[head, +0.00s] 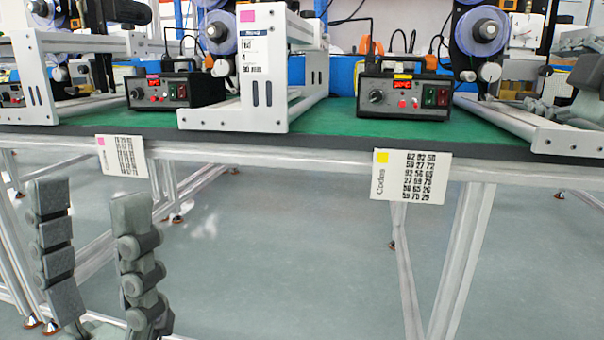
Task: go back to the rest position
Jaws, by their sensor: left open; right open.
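My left gripper (90,195) is at the lower left, in front of the table. Its two grey jointed fingers point up and stand apart, open, with nothing between them. My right gripper (578,60) is at the upper right edge, partly cut off by the picture. Its grey fingers look apart, and I see nothing held in them. It overlaps the equipment at the right end of the table in the picture.
A long table with a green top (335,118) crosses the view. It carries white metal frames (240,65), black control boxes (403,97) and blue spools. Code cards (412,177) hang from its front edge. The grey floor (290,240) in front is clear.

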